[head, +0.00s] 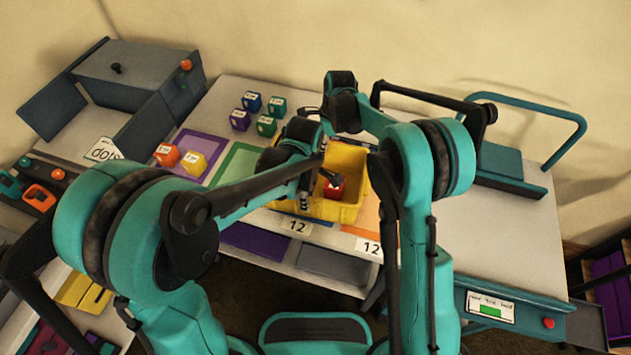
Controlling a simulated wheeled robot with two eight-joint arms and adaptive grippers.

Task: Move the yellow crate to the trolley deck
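The yellow crate (345,212) stands on the table in the middle of the head view, with a red block (334,190) inside. My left gripper (308,185) is low at the crate's left side, its dark fingers overlapping the wall in the picture. Whether it grips the wall or only stands beside it I cannot tell. My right arm crosses the crate's right and rear side, and I cannot make out its gripper.
Several labelled blocks (266,125) stand behind and left of the crate. Orange and yellow blocks (193,163) sit on a purple mat (205,143). A grey cabinet (135,70) is at the back left. The pale surface (490,225) right of my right arm is clear.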

